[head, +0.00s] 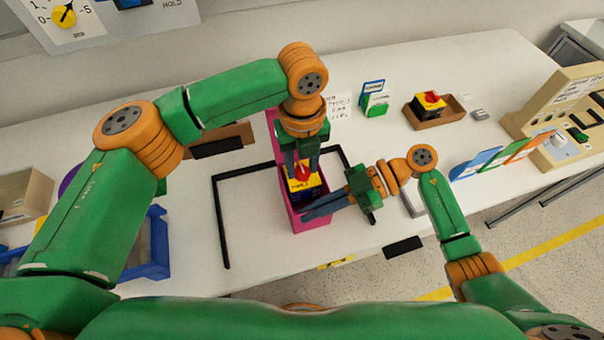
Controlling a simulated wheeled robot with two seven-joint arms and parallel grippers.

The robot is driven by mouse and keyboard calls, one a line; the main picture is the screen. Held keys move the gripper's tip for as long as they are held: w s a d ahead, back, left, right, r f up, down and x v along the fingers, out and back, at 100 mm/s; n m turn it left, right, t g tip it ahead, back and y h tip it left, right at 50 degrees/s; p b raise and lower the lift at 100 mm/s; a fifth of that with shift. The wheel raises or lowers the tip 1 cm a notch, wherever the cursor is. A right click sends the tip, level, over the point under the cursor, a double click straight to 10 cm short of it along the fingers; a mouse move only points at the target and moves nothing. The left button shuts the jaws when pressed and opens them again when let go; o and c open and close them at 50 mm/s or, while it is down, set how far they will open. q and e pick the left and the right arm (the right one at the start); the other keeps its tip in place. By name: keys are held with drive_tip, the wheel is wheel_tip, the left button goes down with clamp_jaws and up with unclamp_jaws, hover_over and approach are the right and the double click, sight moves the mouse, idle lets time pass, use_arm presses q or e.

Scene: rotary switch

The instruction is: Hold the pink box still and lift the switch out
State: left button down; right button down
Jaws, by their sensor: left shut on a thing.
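The pink box (312,222) stands open on the white table, inside a black frame outline. The switch (305,186), yellow and black with a red knob, is at the box's opening. My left gripper (303,168) comes down from above and is shut on the switch, with its fingers near the red knob. I cannot tell how far the switch sits above the box floor. My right gripper (312,212) reaches in from the right, with its grey fingers at the front part of the pink box. Whether they are open or closed on its wall is unclear.
A brown tray (461,112) with another red-knobbed switch (430,101) stands at the back right. Green and blue cards (374,98) stand behind the box. A beige panel (560,110) is far right, a blue rack (152,245) left.

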drive_tip(key=c, duration=1)
unclamp_jaws()
use_arm(q)
wheel_tip(320, 180, up, 15)
drive_tip(key=shift+f, duration=0.15)
use_arm(e)
drive_tip(key=v, duration=1.2)
